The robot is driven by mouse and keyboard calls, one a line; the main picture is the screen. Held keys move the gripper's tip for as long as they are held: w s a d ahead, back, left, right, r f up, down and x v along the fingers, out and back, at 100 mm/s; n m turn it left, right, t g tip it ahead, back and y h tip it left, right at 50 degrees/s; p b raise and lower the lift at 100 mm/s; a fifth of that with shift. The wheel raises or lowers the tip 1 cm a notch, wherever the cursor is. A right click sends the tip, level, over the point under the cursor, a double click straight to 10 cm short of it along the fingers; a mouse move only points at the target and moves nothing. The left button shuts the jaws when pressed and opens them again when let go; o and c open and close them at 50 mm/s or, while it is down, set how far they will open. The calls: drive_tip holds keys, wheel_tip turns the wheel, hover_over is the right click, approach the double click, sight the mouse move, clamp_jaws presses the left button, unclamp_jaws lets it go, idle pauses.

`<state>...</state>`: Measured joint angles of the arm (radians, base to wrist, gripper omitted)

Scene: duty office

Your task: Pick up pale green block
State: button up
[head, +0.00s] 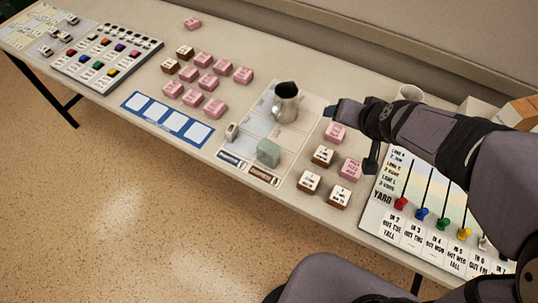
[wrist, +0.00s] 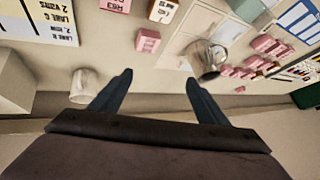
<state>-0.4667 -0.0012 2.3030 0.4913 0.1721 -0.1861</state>
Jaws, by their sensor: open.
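The pale green block (head: 268,151) sits upright on the light grid board (head: 290,138), near its front edge, in front of the metal pitcher (head: 285,102). In the wrist view the green block (wrist: 250,9) is at the top edge, partly cut off. My gripper (head: 333,110) is up and to the right of the block in the head view, above the table. In the wrist view my gripper (wrist: 158,80) shows two dark blue fingers spread apart with nothing between them.
The pitcher (wrist: 206,60) stands between my gripper and the green block. A small pale item (head: 232,132) stands left of the block. Pink and brown blocks lie on both sides of the board. A lettered board with coloured pegs (head: 385,205) is at right; a white cup (head: 411,93) stands behind.

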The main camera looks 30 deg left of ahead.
drive_tip(key=w+a+t+y+b, duration=0.1)
drive_tip(key=w+a+t+b, duration=0.2)
drive_tip(key=a, duration=0.9)
drive_tip(key=m+t+h+b, duration=0.3)
drive_tip(key=t+h+b, duration=0.1)
drive_tip(key=t+h, duration=0.35)
hover_over(266, 156)
drive_tip(key=s, duration=0.1)
drive_tip(key=shift+t, duration=0.45)
drive_tip(key=f, duration=1.2)
drive_tip(key=shift+s+a+f, duration=0.1)
drive_tip(key=shift+s+f, duration=0.15)
drive_tip(key=shift+f, duration=0.55)
drive_tip(key=shift+w+r+p, duration=0.1)
drive_tip(key=shift+w+p, duration=1.3)
drive_tip(key=shift+w, duration=2.3)
drive_tip(key=c, duration=1.5)
